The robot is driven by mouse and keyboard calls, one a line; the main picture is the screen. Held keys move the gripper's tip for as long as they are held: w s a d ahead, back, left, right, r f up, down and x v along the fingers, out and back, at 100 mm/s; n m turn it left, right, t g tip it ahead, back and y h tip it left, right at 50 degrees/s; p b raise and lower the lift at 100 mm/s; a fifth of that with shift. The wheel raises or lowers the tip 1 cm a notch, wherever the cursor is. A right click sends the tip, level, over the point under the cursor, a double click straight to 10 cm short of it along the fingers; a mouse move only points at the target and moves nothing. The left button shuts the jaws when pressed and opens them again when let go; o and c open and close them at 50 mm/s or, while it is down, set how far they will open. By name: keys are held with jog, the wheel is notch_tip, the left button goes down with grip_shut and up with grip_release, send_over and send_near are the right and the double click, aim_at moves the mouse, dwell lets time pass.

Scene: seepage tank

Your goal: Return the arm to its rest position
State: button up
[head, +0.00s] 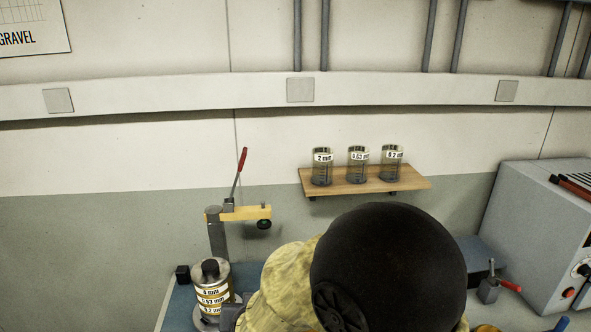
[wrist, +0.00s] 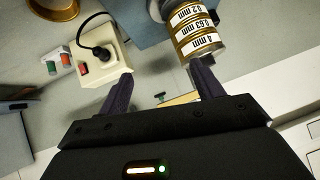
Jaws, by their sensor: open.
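My gripper (wrist: 160,88) is open in the wrist view, with two dark fingers apart and nothing between them. A stack of labelled sieves (wrist: 197,38) lies just beyond the right finger in that view; I cannot tell if they touch. The stack (head: 212,298) also shows in the head view at the lower left, under a post with a yellow arm.
A press lever with a red handle (head: 240,170) rises behind the sieves. A wooden shelf (head: 350,188) holds three labelled jars on the wall. A grey cabinet (head: 550,230) stands at right. A cream switch box (wrist: 95,55) and a brass ring (wrist: 55,8) show in the wrist view.

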jog(key=s+d+f+g+h, duration=0.1)
jog(key=s+d+g, duration=0.2)
jog(key=d, duration=1)
jog(key=s+d+f+g+h, duration=0.1)
jog(key=s+d+g, duration=0.3)
jog(key=s+d, duration=0.4)
jog(key=d+h, duration=0.1)
jog(key=d, duration=0.4)
jog(key=shift+f, duration=0.15)
jog(key=shift+w+a, duration=0.1)
jog(key=shift+c, duration=0.5)
